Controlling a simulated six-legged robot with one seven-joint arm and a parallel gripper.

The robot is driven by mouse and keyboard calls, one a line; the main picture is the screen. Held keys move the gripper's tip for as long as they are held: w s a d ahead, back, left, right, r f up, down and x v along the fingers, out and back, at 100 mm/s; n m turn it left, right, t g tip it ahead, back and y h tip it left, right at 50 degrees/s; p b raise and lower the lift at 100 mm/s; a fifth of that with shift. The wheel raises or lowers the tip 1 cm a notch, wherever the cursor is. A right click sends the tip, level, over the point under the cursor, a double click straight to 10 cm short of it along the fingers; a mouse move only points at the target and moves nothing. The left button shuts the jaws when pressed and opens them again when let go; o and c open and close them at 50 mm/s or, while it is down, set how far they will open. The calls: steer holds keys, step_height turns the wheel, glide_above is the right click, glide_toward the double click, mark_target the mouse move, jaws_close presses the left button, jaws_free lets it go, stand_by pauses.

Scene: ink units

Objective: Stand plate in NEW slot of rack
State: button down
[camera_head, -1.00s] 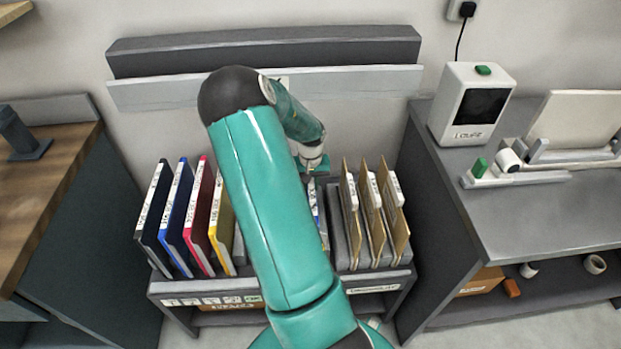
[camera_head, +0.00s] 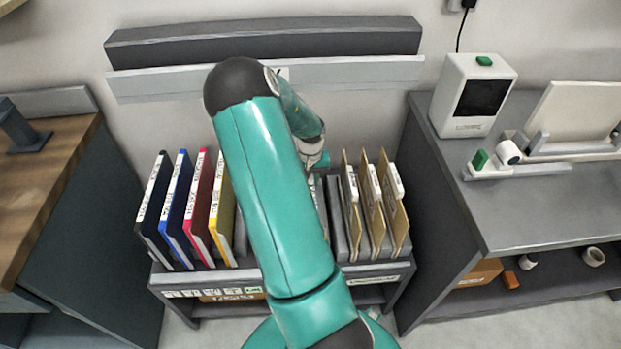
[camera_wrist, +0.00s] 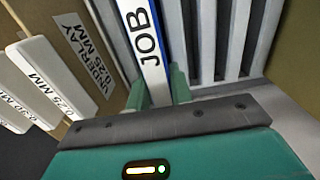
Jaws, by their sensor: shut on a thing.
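The plate (camera_wrist: 150,42) has a white edge label reading JOB and a blue side. In the wrist view my gripper (camera_wrist: 158,88) is shut on it, with one green finger on either side. The rack (camera_head: 368,271) stands below my arm, and its grey slot dividers (camera_wrist: 215,35) show to the right of the plate in the wrist view. In the head view my gripper (camera_head: 318,163) is above the middle-right part of the rack, partly behind my arm. My arm covers the rack's middle and most of the plate. I cannot tell how deep the plate sits, nor read the NEW label.
Black, blue, red and yellow plates (camera_head: 190,210) stand at the rack's left. Tan underlay boards (camera_head: 376,208) stand close to the right of my gripper. A wooden bench (camera_head: 40,190) is at left; a grey counter (camera_head: 530,215) with a white device (camera_head: 470,95) is at right.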

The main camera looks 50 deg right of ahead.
steer(key=c, duration=1.2)
jaws_free()
steer(key=shift+f, duration=0.1)
steer(key=shift+o, duration=0.2)
step_height(320, 180, up, 14)
step_height(320, 180, up, 5)
steer(key=shift+f, duration=0.1)
